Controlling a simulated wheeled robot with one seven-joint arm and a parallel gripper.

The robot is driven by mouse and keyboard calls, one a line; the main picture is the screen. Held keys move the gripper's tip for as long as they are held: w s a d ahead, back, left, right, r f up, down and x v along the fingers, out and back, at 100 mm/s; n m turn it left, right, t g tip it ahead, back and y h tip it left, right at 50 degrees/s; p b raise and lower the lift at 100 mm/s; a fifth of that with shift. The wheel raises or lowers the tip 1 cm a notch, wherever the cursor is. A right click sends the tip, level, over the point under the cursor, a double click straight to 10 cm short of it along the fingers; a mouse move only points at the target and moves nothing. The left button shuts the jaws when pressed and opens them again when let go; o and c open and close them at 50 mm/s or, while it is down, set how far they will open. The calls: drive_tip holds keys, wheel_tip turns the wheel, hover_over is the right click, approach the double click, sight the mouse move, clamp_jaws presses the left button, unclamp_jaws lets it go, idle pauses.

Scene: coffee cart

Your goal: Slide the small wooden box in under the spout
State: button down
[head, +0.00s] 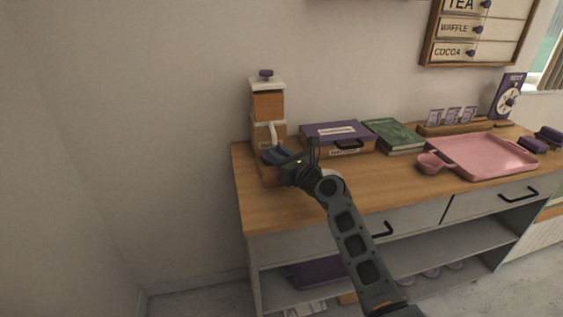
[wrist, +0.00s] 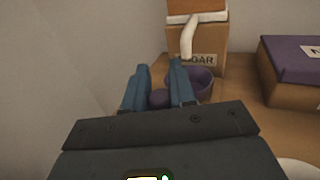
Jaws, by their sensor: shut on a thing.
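A dispenser (head: 268,106) with a wooden body and white spout (head: 273,133) stands at the counter's left end. My gripper (head: 275,156) is low in front of the dispenser. In the wrist view its blue fingers (wrist: 159,68) are shut on a round purple knob (wrist: 158,98). What the knob belongs to is hidden by the gripper. I cannot make out the small wooden box for certain; a wood-coloured part (head: 268,178) shows under the gripper.
A purple-lidded box (head: 336,133) with a black handle stands right of the dispenser, then a green book (head: 394,134). A pink tray (head: 485,160) and a pink cup (head: 430,163) are further right. The counter's front left (head: 270,212) is clear.

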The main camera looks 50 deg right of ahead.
drive_tip(key=shift+w+d, duration=0.1)
drive_tip(key=c, duration=1.4)
unclamp_jaws()
drive_tip(key=shift+o, duration=0.9)
drive_tip(key=shift+w, duration=0.1)
drive_tip(key=shift+o, duration=1.1)
drive_tip(key=s, duration=0.2)
drive_tip(key=s+a, duration=0.1)
drive_tip(key=s, duration=0.4)
drive_tip(key=shift+s+a, duration=0.25)
drive_tip(key=shift+s, duration=0.1)
drive_tip(key=shift+s, duration=0.1)
